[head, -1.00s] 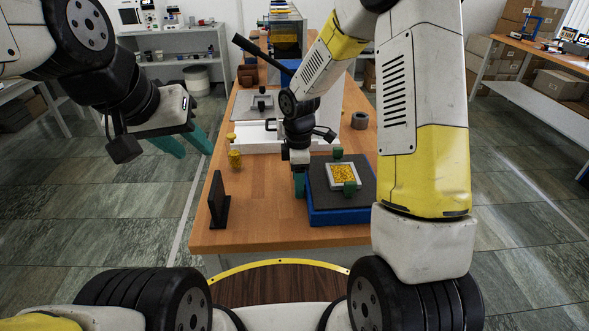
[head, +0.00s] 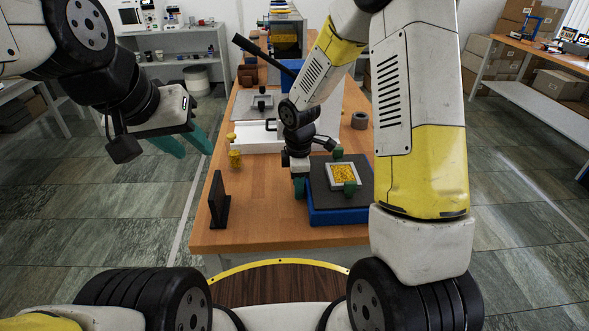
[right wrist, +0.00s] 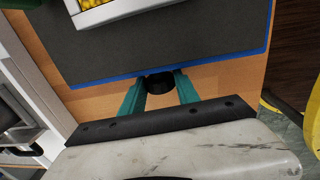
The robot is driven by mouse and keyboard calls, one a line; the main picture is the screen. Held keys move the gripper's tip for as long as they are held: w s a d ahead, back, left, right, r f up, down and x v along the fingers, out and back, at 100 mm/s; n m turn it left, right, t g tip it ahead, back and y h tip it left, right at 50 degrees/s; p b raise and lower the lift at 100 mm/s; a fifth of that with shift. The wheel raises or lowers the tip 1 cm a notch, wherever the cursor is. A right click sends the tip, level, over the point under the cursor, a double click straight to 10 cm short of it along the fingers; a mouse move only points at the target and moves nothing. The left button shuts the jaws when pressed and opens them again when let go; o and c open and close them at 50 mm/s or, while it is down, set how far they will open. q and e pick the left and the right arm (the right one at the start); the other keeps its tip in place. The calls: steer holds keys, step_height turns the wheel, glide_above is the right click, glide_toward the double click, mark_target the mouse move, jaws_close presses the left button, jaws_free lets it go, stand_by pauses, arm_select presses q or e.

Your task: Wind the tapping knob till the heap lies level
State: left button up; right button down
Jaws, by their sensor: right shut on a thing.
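The blue-sided tapping unit with a dark grey top (head: 360,202) sits on the near part of the wooden bench. On it a white square tray (head: 333,184) holds yellow grains (head: 343,173), between two green blocks. I cannot tell how level the grains lie. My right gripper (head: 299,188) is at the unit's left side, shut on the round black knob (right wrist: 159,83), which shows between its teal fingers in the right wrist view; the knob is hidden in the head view. My left gripper (head: 184,144) is open and empty, left of the bench.
A black upright plate (head: 218,203) stands near the bench's left edge, with a yellow-filled jar (head: 235,159) behind it. A press with a long black lever (head: 262,55) stands further back. A grey ring (head: 359,120) lies at the right edge. The bench's front strip is clear.

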steer(key=shift+t, duration=1)
steer(key=c, duration=0.9)
jaws_free()
steer(key=shift+v, duration=4)
